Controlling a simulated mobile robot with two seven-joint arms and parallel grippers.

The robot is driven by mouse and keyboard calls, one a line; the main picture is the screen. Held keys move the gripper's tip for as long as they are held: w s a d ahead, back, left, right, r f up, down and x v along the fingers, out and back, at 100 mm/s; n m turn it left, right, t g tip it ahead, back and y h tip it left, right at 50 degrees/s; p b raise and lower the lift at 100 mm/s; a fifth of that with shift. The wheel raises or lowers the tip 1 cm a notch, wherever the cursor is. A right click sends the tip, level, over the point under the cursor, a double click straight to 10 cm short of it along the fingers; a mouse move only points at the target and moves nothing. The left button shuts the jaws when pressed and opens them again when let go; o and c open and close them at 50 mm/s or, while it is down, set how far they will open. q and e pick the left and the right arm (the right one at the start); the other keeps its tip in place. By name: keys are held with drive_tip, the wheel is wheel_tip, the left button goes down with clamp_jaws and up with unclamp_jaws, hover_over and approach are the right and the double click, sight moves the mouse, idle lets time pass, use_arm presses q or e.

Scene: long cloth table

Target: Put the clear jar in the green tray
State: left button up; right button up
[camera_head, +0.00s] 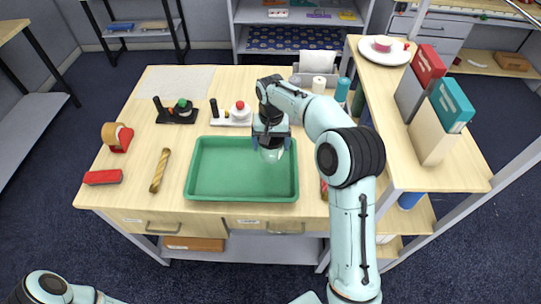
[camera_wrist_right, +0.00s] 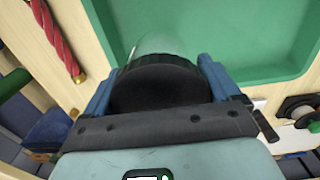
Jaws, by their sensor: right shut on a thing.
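The green tray (camera_head: 235,175) lies on the table and is empty apart from what my gripper holds over it; its floor also shows in the right wrist view (camera_wrist_right: 235,40). My right gripper (camera_head: 271,143) points down at the tray's far right part. It is shut on the clear jar (camera_head: 272,155), whose dark lid (camera_wrist_right: 160,85) sits between the two blue fingers in the right wrist view. The jar's clear body extends beyond the lid toward the tray. I cannot tell whether it touches the tray floor. My left gripper is out of view.
Left of the tray lie a twisted golden rod (camera_head: 159,170), a red block (camera_head: 103,177) and a tape dispenser (camera_head: 117,137). Behind it stand a black stand (camera_head: 177,113) and a white holder (camera_head: 237,116). A raised shelf (camera_head: 410,160) with books borders the right side.

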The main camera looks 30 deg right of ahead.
sight(271, 155)
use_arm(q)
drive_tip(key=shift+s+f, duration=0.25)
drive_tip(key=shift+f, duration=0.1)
use_arm(e)
drive_tip(key=shift+w+f, duration=0.1)
drive_tip(key=shift+f, duration=2.85)
drive_tip(key=shift+f+b, duration=0.15)
drive_tip(key=shift+b, duration=0.15)
drive_tip(key=o, duration=0.8)
drive_tip(key=shift+c, duration=0.2)
wheel_tip(271, 155, up, 12)
drive_tip(key=shift+f+p, duration=0.1)
drive_tip(key=shift+p, duration=0.65)
drive_tip(key=shift+r, duration=0.25)
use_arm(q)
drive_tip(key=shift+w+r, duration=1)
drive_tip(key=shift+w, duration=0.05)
